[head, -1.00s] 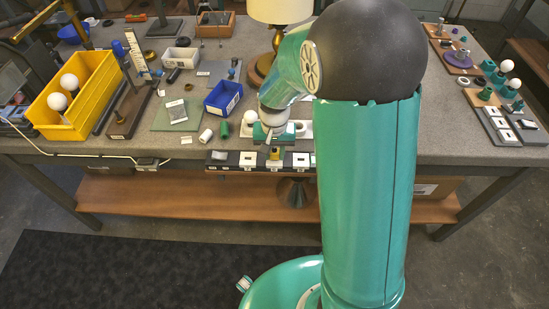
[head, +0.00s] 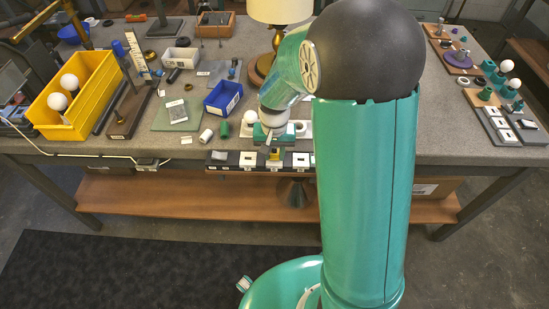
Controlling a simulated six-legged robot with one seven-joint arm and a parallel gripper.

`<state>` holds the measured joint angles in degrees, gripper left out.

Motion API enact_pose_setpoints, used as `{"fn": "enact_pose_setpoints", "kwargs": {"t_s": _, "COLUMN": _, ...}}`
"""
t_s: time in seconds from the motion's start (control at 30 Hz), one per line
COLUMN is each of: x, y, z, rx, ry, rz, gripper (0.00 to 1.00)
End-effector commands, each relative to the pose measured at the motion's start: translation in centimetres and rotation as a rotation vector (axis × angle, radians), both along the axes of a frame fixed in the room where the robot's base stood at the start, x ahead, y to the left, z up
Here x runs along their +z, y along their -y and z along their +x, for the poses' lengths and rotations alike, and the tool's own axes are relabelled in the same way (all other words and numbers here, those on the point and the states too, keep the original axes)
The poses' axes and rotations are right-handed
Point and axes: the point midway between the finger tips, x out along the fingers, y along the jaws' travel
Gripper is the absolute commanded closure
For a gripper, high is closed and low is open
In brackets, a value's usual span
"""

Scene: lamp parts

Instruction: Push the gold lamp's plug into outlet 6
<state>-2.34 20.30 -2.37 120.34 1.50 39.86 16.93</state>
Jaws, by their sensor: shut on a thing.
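The gold lamp (head: 278,40) with a cream shade stands at the back of the table, partly behind my arm. A row of white outlets on a dark strip (head: 225,159) runs along the table's front edge; one white outlet (head: 248,159) and another (head: 300,160) show on either side of my gripper. My gripper (head: 271,148) points down at the strip between them, shut on a small yellow-and-dark piece (head: 275,153), which looks like the plug. It is low at the outlet there; I cannot tell how deep it sits. Outlet numbers are too small to read.
A white board with a white bulb (head: 250,117) lies just behind my gripper. A green cylinder (head: 224,129), a white cylinder (head: 206,135) and a blue bin (head: 223,97) are to the left. A yellow bin (head: 95,85) with bulbs stands further left. My arm hides the table's right-middle.

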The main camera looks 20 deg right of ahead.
Motion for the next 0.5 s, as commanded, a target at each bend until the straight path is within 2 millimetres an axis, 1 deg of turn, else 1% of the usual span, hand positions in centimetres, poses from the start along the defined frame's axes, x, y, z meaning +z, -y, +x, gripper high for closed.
{"fn": "enact_pose_setpoints", "kwargs": {"t_s": 0.5, "x": -0.46, "y": -0.06, "z": 0.06, "rx": 0.001, "ry": 0.001, "rz": 0.001, "gripper": 0.99}}
